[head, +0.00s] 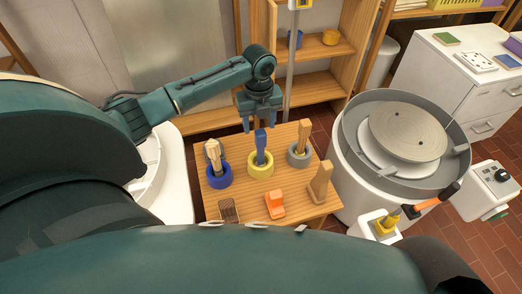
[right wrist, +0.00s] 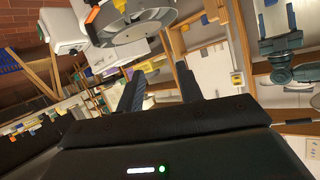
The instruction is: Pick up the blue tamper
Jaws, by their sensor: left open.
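The blue tamper (head: 261,143) stands upright in a yellow ring holder (head: 260,171) on the small wooden table (head: 245,200). My left gripper (head: 261,127) is open, with its fingers pointing down, close to the top of the tamper. Nothing shows between its fingers, and I cannot tell the exact gap to the tamper. My right gripper (right wrist: 160,85) shows in the right wrist view with its two fingers apart and empty. It is away from the tamper, which I cannot make out in that view.
A wooden tool stands in a blue holder (head: 219,180) left of the tamper, another in a grey holder (head: 293,160) to its right. An orange block (head: 275,205) and a wooden piece (head: 320,182) are nearer. The pottery wheel (head: 408,130) stands right of the table.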

